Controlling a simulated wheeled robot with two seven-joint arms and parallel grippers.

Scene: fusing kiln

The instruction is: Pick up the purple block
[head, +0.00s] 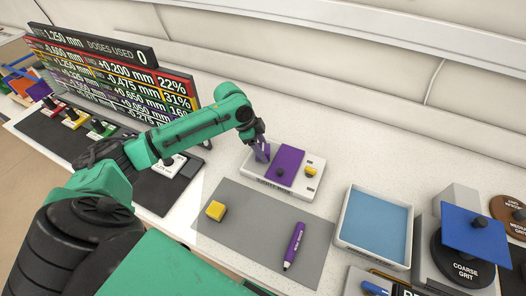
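A small purple block (262,152) shows at the left end of a white tray (310,193), right at the tips of my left gripper (259,143). The gripper reaches down over it from the left, and its fingers overlap the block in the head view. I cannot tell whether the fingers are closed on it, or whether the block touches the tray. A flat purple plate (285,160) with a dark knob lies on the tray beside it. A yellow block (311,171) sits at the tray's right end. My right gripper is not in view.
A blue-lined tray (342,234) and grit discs (458,268) stand to the right. A readout board (110,75) stands behind my arm on the left.

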